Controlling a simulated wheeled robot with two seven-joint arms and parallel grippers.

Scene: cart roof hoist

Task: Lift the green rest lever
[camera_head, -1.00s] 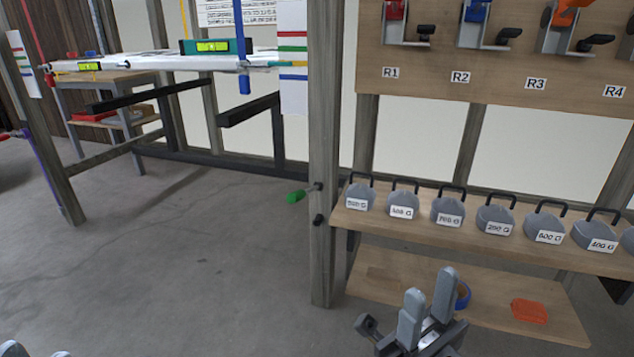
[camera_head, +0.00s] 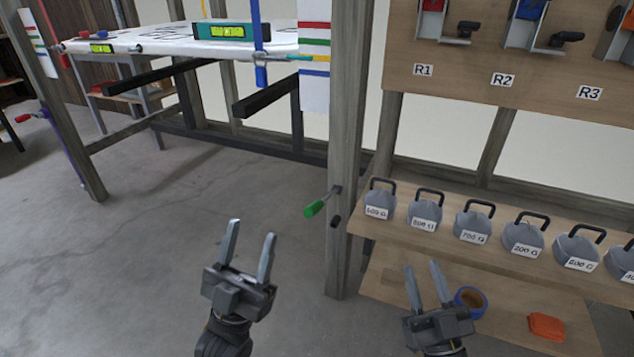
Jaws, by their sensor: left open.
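The green rest lever (camera_head: 316,208) is a short lever with a green grip on the wooden post (camera_head: 346,250). Its grip points left and slightly down from its dark pivot. My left gripper (camera_head: 249,247) is open and empty, below and to the left of the lever, clearly apart from it in the picture. My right gripper (camera_head: 427,285) has its two fingers apart with nothing between them. It is in front of the lower shelf, below and to the right of the lever.
Grey labelled weights (camera_head: 425,208) line the upper shelf right of the post. A tape roll (camera_head: 471,300) and an orange block (camera_head: 546,326) lie on the lower shelf. A white roof panel (camera_head: 165,45) with a level (camera_head: 232,31) is at back left. The floor (camera_head: 170,230) left of the post is clear.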

